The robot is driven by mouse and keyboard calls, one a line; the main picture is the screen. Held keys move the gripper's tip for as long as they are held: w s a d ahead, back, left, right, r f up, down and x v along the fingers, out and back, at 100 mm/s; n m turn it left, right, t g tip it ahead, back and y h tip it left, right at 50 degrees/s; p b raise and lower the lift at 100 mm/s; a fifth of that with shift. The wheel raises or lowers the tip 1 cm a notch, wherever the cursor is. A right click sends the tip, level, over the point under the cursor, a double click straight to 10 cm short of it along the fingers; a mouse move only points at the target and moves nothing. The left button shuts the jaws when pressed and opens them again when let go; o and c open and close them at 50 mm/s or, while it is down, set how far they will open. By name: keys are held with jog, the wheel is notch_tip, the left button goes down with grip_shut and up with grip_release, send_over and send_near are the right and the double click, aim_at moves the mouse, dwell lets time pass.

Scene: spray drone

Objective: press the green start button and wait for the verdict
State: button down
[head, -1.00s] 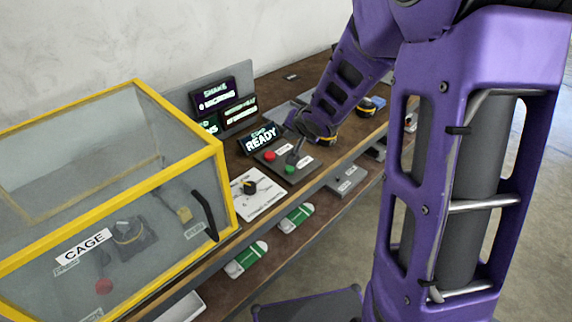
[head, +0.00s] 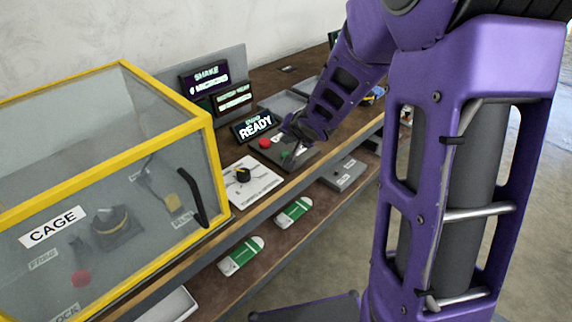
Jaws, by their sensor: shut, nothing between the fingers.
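The green start button (head: 285,154) is on a dark control panel (head: 268,154) on the bench; only a bit of green shows, the rest hidden by my gripper. A red button (head: 264,143) is to its left on the same panel. The small display (head: 254,127) behind the panel reads READY in white. My gripper (head: 291,150) is shut and empty, pointing down at the green button. I cannot tell whether its tips touch the button.
A yellow-framed clear cage (head: 125,190) labelled CAGE fills the left. A white plate with a black knob (head: 243,175) lies between cage and panel. Dark signs (head: 205,80) with lit text stand behind. Green-and-white items (head: 241,256) lie on the lower shelf.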

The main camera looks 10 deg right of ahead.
jog(key=shift+f+b, duration=0.4)
jog(key=shift+f, duration=0.6)
jog(key=shift+f, duration=0.1)
dwell(1.1)
jog(key=shift+f, duration=0.3)
